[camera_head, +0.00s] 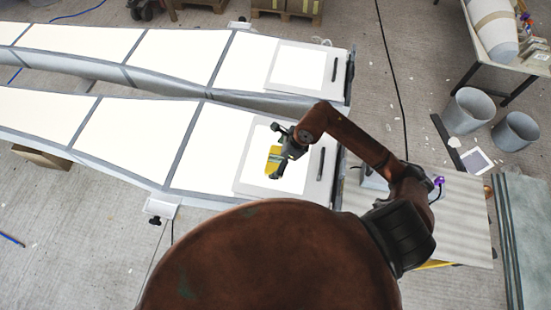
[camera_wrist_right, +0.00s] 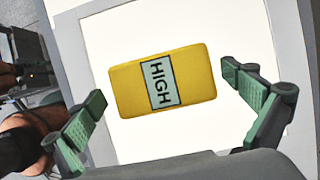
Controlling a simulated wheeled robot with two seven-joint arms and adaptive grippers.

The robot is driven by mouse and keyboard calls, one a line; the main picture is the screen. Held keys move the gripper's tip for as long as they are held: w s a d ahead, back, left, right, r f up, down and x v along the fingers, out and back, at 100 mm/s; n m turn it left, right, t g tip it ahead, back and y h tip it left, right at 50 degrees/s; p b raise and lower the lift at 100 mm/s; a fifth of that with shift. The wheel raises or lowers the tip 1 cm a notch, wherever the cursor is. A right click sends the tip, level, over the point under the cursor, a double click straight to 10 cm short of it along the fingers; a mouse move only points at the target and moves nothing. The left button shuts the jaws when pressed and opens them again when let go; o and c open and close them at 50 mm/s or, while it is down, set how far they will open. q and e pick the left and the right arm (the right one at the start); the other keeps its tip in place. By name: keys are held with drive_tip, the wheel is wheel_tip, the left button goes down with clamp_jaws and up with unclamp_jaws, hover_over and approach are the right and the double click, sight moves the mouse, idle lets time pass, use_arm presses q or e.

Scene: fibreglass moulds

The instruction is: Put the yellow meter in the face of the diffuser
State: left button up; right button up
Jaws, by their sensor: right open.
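The yellow meter (camera_head: 274,158) lies flat on the white face of the diffuser (camera_head: 260,148) at the end of the nearer long mould. In the right wrist view the meter (camera_wrist_right: 163,81) is a yellow block with a label reading HIGH, slightly tilted. It lies inside the grey border of the white diffuser face (camera_wrist_right: 225,30). My right gripper (camera_head: 280,154) is directly over the meter. Its green-padded fingers (camera_wrist_right: 165,117) are spread wide, clear of the meter on both sides, and hold nothing. My left gripper is not seen.
A second long mould with a similar white panel (camera_head: 297,67) lies behind. Dark handle slots (camera_head: 320,164) sit beside the panels. Two grey buckets (camera_head: 467,110) and a table stand at the right. A corrugated sheet (camera_head: 455,215) lies right of the nearer mould.

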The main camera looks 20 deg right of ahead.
drive_tip(key=b+v, duration=0.2)
drive_tip(key=v, duration=0.9)
drive_tip(key=shift+r, duration=0.15)
drive_tip(key=shift+d, duration=0.1)
